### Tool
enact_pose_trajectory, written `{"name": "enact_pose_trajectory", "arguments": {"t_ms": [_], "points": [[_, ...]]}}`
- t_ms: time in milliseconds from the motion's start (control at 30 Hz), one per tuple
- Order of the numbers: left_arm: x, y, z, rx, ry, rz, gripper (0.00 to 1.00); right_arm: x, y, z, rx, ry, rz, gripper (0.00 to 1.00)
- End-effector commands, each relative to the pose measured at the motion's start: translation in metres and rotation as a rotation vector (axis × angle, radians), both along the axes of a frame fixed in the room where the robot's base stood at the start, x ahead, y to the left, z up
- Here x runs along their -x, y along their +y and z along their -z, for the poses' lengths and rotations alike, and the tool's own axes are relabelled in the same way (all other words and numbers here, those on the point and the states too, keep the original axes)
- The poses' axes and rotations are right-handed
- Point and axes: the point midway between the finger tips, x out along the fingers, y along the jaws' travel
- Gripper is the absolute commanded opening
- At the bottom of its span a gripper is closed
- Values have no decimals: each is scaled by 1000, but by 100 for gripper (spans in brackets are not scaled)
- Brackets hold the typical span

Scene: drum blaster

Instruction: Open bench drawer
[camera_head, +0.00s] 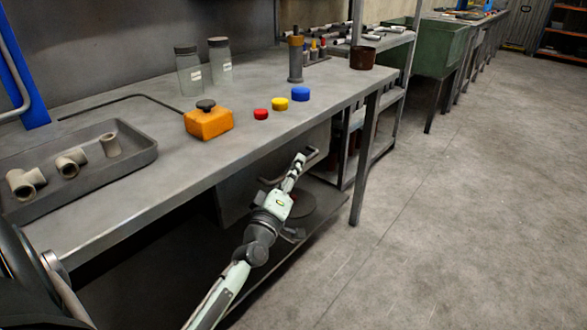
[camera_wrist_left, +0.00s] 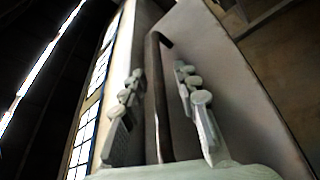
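The bench (camera_head: 165,140) runs along the left of the head view. Its grey drawer (camera_head: 236,195) hangs under the top, and its front panel (camera_wrist_left: 245,85) fills the right of the left wrist view. A dark bar handle (camera_head: 312,155) stands out from the drawer front. My left gripper (camera_head: 297,163) is at this handle. In the left wrist view the handle (camera_wrist_left: 157,95) lies between the two spread fingers of my left gripper (camera_wrist_left: 158,75), with gaps on both sides. How far the drawer stands out is hard to tell. My right gripper is not in view.
On the bench stand a grey tray (camera_head: 150,158) with pipe fittings, an orange box (camera_head: 208,124), red, yellow and blue caps, and two jars. A bench leg (camera_head: 365,165) stands right of my gripper. A round dark object (camera_head: 303,206) lies below. The floor to the right is clear.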

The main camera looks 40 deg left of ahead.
Motion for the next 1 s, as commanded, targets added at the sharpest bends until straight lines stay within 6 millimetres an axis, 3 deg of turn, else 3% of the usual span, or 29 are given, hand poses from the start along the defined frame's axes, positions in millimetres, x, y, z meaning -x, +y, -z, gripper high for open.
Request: {"name": "enact_pose_trajectory", "arguments": {"t_ms": [167,433,867,1000], "points": [[0,0,0,-1,1,1,31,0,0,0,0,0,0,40],[0,0,0,-1,1,1,0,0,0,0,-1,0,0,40],[0,-1,0,0,1,1,0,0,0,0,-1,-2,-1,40],[1,-10,-1,2,2,2,0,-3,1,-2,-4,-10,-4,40]]}}
